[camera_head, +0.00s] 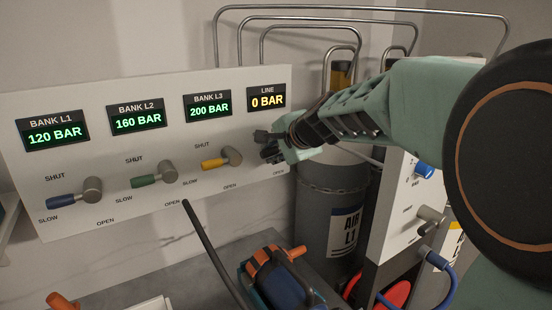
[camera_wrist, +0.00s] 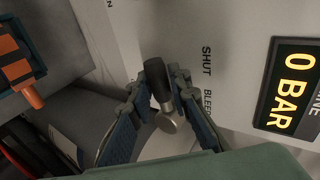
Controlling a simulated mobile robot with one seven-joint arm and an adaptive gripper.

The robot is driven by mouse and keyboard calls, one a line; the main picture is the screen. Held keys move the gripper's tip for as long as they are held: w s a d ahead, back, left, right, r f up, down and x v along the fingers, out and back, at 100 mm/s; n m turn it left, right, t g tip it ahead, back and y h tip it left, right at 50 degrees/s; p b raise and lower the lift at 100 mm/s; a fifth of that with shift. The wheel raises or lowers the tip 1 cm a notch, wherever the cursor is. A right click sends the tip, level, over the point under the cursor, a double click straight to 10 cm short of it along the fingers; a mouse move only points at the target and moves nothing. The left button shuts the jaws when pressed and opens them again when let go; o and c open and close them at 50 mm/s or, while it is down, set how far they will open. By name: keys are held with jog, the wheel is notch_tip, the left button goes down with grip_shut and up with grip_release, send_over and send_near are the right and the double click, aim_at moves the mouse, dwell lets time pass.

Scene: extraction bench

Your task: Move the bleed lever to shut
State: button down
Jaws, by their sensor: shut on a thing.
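The bleed lever (camera_wrist: 161,88) has a black handle and a round grey metal hub (camera_wrist: 171,122). In the wrist view its handle points up the picture, which is leftward and slightly down on the panel. The SHUT and BLEED words stand to the right of it in that view. My gripper (camera_wrist: 166,78) is shut on the black handle, with a finger on each side and the hub between the fingers. In the head view my gripper (camera_head: 268,145) is at the panel's right end below the LINE display (camera_head: 267,97) and hides most of the lever. The display reads 0 BAR.
Blue (camera_head: 68,199), green (camera_head: 150,180) and yellow (camera_head: 219,162) levers stand left on the same panel (camera_head: 110,145). Grey cylinders (camera_head: 335,215) and bent pipes (camera_head: 290,12) are behind my arm. A blue and orange tool (camera_head: 280,280) lies on the bench below.

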jog(key=shift+r+m+g+y, duration=0.25)
jog(key=shift+m+g+y, duration=0.05)
dwell(0.5)
jog(key=c, duration=2)
grip_release()
jog(key=shift+r, duration=0.1)
jog(key=shift+c, duration=0.2)
jog(key=v, duration=0.7)
jog(key=shift+s, duration=0.2)
jog(key=shift+d+r, duration=0.1)
jog(key=shift+d, duration=0.1)
